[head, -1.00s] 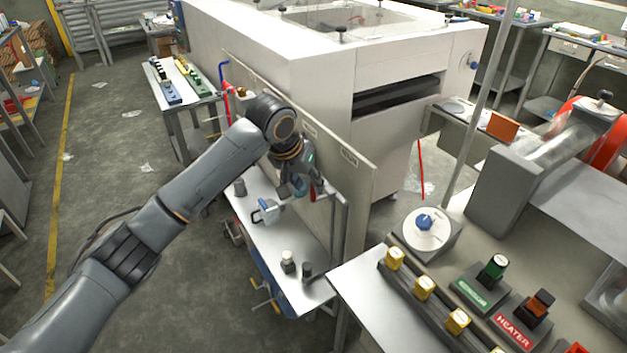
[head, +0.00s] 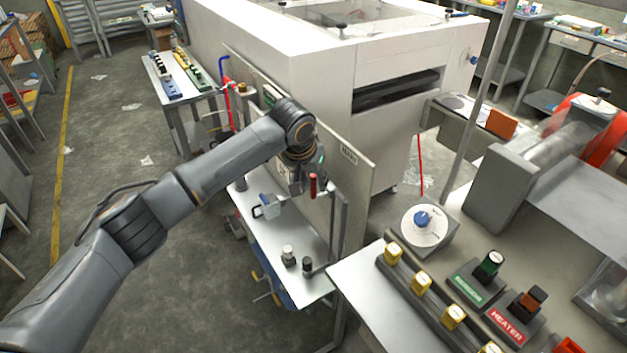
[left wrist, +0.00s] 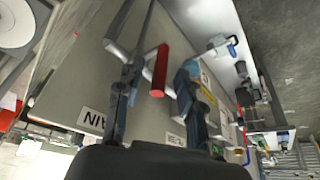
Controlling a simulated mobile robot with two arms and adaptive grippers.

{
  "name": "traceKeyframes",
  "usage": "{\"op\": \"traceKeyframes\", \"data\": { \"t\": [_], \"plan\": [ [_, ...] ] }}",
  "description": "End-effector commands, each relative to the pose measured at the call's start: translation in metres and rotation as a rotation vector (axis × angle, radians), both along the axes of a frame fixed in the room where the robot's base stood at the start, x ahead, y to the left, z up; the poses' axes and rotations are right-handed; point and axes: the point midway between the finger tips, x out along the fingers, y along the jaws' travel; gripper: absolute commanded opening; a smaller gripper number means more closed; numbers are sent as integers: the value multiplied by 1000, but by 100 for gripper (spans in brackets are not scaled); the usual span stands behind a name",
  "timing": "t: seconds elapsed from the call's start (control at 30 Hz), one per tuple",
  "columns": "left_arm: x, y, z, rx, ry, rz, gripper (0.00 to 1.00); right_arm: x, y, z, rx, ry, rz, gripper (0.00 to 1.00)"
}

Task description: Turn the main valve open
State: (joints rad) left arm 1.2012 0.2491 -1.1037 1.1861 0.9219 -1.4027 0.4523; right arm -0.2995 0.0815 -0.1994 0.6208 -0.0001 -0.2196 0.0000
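The main valve has a red handle (head: 313,185) on a grey pipe at the panel, below a plate reading MAIN (head: 349,156). In the left wrist view the red handle (left wrist: 158,72) points in between the two fingers of my left gripper (left wrist: 158,80), with visible gaps on both sides. The left gripper is open; I cannot tell how deep the handle sits between the fingers. In the head view my left gripper (head: 297,180) is beside the handle, partly hidden by its own wrist. The MAIN plate also shows in the left wrist view (left wrist: 92,120). My right gripper is not in view.
The beige panel (head: 335,175) stands along the large white machine (head: 270,60). Below it is a metal bench (head: 290,235) with a blue-handled clamp-like part (head: 267,206) and small bottles. A control table with yellow switches (head: 421,283) is at the right.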

Motion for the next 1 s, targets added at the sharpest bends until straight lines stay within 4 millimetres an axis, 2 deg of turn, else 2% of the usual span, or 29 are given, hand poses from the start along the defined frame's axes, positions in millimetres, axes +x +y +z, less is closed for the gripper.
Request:
{"op": "traceKeyframes", "data": {
  "t": [0.2,0.47,0.5,0.67,0.7,1.0],
  "plan": [
    [6,-3,-16,0,0,-1,37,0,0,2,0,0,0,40],
    [6,-3,-18,0,-1,-2,37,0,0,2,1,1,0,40],
    [7,-3,-17,0,-1,-1,35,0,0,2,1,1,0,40],
    [6,-3,-17,0,-1,-1,3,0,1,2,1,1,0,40],
    [6,-3,-17,0,-1,-1,0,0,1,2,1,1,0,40],
    [6,-3,-17,-2,2,-1,0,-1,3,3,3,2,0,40]
  ]
}}
